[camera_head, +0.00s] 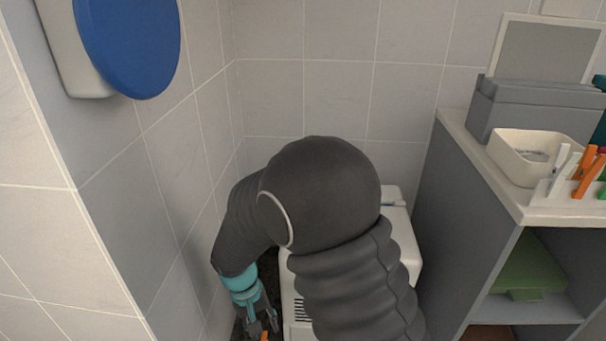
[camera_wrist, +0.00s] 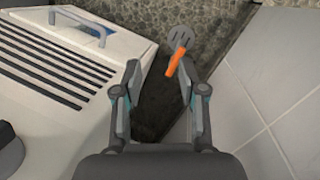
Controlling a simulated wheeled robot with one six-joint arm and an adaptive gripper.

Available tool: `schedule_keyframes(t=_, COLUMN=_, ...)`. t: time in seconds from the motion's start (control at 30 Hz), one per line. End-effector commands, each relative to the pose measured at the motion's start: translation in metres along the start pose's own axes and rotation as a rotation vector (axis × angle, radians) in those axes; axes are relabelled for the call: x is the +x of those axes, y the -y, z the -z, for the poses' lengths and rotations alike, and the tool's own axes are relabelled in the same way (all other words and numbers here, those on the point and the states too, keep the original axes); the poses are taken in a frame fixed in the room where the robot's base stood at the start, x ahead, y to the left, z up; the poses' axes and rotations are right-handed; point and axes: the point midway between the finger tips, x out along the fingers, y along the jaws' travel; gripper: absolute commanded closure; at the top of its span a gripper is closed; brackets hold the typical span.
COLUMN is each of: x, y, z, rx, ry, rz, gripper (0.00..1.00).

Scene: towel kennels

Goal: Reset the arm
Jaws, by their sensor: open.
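My gripper (camera_wrist: 160,72) is open in the wrist view, its two fingers apart with nothing held between them. It points down into the narrow gap between a white cabinet and the tiled wall. In the head view, my gripper (camera_head: 262,328) shows at the bottom, left of the cabinet, below my dark bent arm. A tool with a grey slotted head and an orange handle (camera_wrist: 174,60) lies beyond the fingertips, close to the right finger. I cannot tell whether they touch. A bit of its orange (camera_head: 264,336) shows at the lower edge of the head view.
The white vented cabinet (camera_wrist: 62,55) stands close beside my gripper; it also shows behind my arm (camera_head: 405,235). Tiled wall (camera_head: 185,160) bounds the left, with a blue round-fronted fixture (camera_head: 130,45) above. A grey shelf unit (camera_head: 465,215) holds a cream tray (camera_head: 512,165) at right.

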Motion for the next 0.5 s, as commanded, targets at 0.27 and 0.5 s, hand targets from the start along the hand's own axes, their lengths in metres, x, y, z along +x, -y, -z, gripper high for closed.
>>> schedule_keyframes(t=0.27, x=-0.065, y=-0.055, z=-0.041, rx=-0.052, ry=-0.057, rz=0.063, gripper=0.59)
schedule_keyframes(t=0.5, x=-0.117, y=-0.106, z=-0.085, rx=-0.044, ry=-0.147, rz=0.113, gripper=0.59)
